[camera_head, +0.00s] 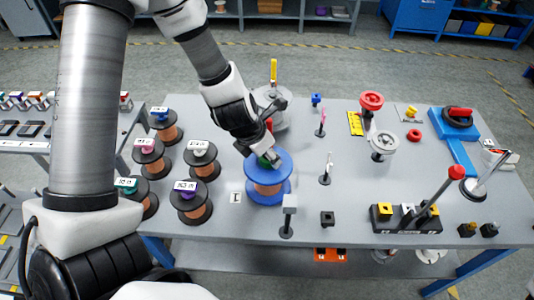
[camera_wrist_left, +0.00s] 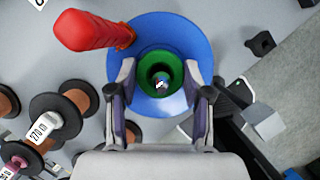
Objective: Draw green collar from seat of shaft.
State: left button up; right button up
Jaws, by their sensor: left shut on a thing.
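The green collar (camera_wrist_left: 148,66) shows as a ring at the centre of the blue spool (camera_wrist_left: 185,40) in the left wrist view. My left gripper (camera_wrist_left: 162,88) has one finger on each side of it and is shut on it. A small bright shaft end (camera_wrist_left: 160,84) shows inside the collar's bore. In the head view my left gripper (camera_head: 269,159) points down at the top of the blue spool (camera_head: 267,190), and only a bit of green shows beside the fingers. I cannot tell how far the collar sits along the shaft. My right gripper is not in view.
A red handle (camera_wrist_left: 92,30) rises close to the left finger in the wrist view. Copper-wound spools (camera_head: 190,203) stand left of the blue spool. A black stand (camera_head: 405,218) lies farther right.

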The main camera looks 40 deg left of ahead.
pick_arm(q)
jog(key=shift+r+p, duration=0.3)
jog(key=shift+r, duration=0.25)
jog(key=shift+r+p, duration=0.85)
jog(key=shift+r, duration=0.2)
jog(key=shift+s, duration=0.1)
dwell(0.3)
jog(key=shift+r+p, duration=1.4)
jog(key=shift+r, duration=0.35)
jog(key=shift+r, duration=0.1)
jog(key=shift+r, duration=0.15)
